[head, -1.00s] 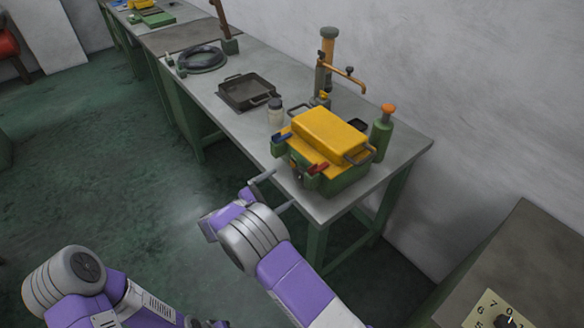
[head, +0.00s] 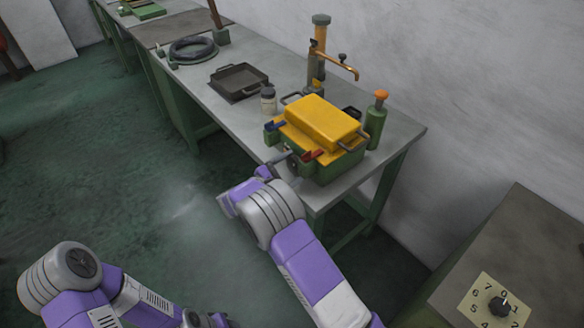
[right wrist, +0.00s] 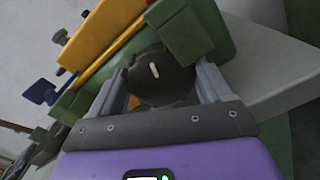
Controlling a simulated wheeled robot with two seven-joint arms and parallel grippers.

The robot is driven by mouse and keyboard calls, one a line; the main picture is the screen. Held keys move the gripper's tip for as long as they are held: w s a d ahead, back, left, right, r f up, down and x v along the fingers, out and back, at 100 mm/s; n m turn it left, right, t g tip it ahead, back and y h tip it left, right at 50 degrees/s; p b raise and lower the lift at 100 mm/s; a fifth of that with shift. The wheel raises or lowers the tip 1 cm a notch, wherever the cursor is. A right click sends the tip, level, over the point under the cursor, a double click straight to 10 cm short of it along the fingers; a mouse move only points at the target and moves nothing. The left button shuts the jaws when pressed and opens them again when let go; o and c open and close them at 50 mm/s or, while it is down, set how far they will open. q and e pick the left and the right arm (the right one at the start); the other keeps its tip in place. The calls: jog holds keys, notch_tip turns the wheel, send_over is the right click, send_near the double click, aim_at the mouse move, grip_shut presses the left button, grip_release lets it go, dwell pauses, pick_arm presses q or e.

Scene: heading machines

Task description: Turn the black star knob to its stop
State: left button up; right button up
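The black knob (right wrist: 158,78) shows in the right wrist view as a dark, round knob with a short white mark, on the near side of the green and yellow box (head: 322,122). In the head view my right gripper hides most of it. My right gripper (head: 281,163) reaches to the box's front. Its two fingers stand apart, one on each side of the knob, and look open; I cannot tell whether either touches it. My left arm shows at the bottom left of the head view, but its fingers are out of view.
The box stands near the end of a grey workbench (head: 232,112), with a green bottle (head: 375,120), a small jar (head: 268,99), a black tray (head: 239,82) and an orange tap (head: 338,64) around it. A numbered dial plate (head: 483,312) with another black knob is at the lower right.

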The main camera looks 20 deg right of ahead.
jog(key=c, duration=0.6)
jog(key=shift+o, duration=0.2)
jog(key=m+b, duration=0.2)
jog(key=m, duration=0.1)
jog(key=shift+f, duration=0.2)
jog(key=m+b, duration=0.1)
jog(key=m, duration=0.1)
jog(key=shift+s+r+m+b, duration=0.1)
jog(key=shift+m+b, duration=0.25)
jog(key=shift+m, duration=0.05)
jog(key=o, duration=1)
jog(key=shift+o, duration=0.2)
